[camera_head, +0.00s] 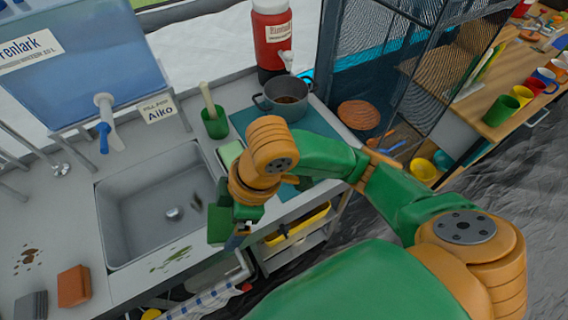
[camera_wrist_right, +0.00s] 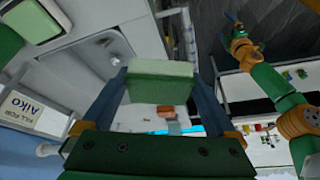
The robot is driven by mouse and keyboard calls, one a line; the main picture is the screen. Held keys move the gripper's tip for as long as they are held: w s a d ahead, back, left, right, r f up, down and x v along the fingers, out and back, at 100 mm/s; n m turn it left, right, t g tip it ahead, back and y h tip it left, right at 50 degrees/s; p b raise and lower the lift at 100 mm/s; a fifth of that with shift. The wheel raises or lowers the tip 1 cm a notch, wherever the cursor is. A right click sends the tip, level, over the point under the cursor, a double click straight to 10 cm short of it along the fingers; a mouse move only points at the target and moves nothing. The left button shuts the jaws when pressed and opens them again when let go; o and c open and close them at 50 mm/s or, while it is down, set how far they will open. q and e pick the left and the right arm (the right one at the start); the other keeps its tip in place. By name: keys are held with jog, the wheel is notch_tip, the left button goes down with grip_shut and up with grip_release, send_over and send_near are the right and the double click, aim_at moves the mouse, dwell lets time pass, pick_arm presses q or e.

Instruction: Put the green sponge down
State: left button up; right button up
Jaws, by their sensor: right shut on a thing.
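The green sponge (camera_wrist_right: 162,82) shows in the right wrist view as a block with a pale green face and a darker green side. It sits between the two fingers of my right gripper (camera_wrist_right: 160,98), which is shut on it. In the head view my right gripper (camera_head: 236,240) hangs near the right end of the sink, by the counter's front edge. My wrist and gripper largely hide the sponge there. My left arm shows small in the right wrist view, with its gripper (camera_wrist_right: 235,28) too small to read.
The steel sink (camera_head: 150,225) holds small dark bits. An orange sponge (camera_head: 73,285) and a grey block (camera_head: 32,305) lie on the counter at front left. A green cup (camera_head: 215,123) and a grey pot (camera_head: 287,98) stand behind my wrist. A yellow tray (camera_head: 300,226) is below the counter.

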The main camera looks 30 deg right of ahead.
jog(key=w+d+f, duration=0.9)
jog(key=shift+f, duration=0.3)
notch_tip(320, 180, down, 3)
jog(key=shift+w+r+p, duration=0.1)
jog(key=shift+w+p, duration=0.05)
jog(key=shift+p, duration=0.3)
pick_arm(q)
jog(key=shift+w+a+r, duration=0.1)
jog(key=shift+a+r, duration=0.2)
jog(key=shift+a, duration=0.25)
pick_arm(e)
jog(key=shift+f, duration=0.25)
pick_arm(q)
jog(key=shift+f, duration=0.1)
pick_arm(e)
jog(key=shift+f, duration=0.1)
jog(key=o, duration=1.1)
